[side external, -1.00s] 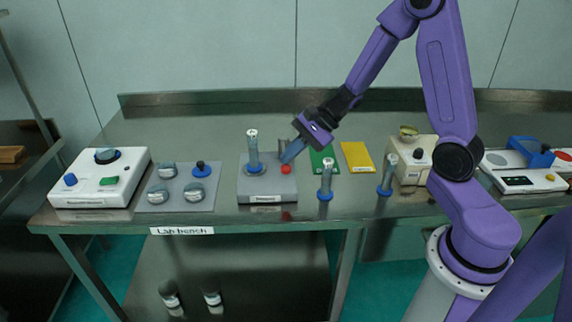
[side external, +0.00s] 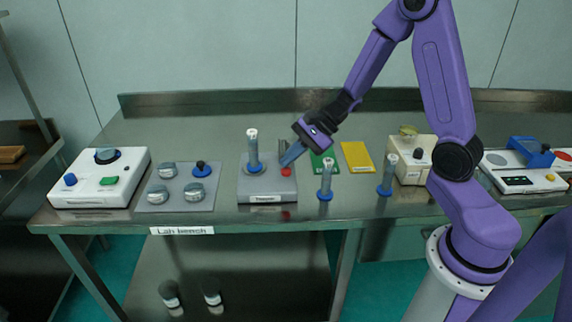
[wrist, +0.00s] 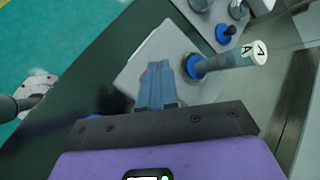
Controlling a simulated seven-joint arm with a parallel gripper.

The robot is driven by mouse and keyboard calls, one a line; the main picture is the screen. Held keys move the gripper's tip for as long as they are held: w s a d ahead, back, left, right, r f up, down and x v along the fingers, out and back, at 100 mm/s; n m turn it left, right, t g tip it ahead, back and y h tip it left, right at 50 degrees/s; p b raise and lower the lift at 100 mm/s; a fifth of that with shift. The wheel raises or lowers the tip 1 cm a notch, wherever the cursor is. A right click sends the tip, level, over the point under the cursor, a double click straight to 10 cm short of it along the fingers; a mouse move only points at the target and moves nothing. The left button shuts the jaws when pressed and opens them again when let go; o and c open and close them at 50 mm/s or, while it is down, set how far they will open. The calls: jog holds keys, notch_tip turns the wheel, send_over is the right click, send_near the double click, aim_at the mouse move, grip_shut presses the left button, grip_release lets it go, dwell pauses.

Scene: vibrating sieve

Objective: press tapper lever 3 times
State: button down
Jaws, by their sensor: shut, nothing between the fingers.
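The tapper (side external: 265,192) is a grey box on the bench with a name label on its front. A cylinder with a white cap (side external: 253,148) stands upright on it in a blue ring. The red lever knob (side external: 286,172) is at the right of the box. My gripper (side external: 284,163) is shut and empty, its blue fingertips at the knob from above, seemingly touching it. In the wrist view the shut fingers (wrist: 157,88) hide most of the red knob (wrist: 143,75). The cylinder (wrist: 230,60) stands just right of them.
Two more capped cylinders (side external: 326,180) (side external: 388,175) stand right of the tapper. A grey plate (side external: 180,205) with several jars and a white device (side external: 98,180) are at the left.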

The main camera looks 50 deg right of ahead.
jog(key=shift+f, duration=0.6)
dwell(0.7)
dwell(0.5)
jog(key=shift+r, duration=1.65)
notch_tip(320, 180, up, 5)
jog(key=shift+w, duration=0.1)
dwell(2.4)
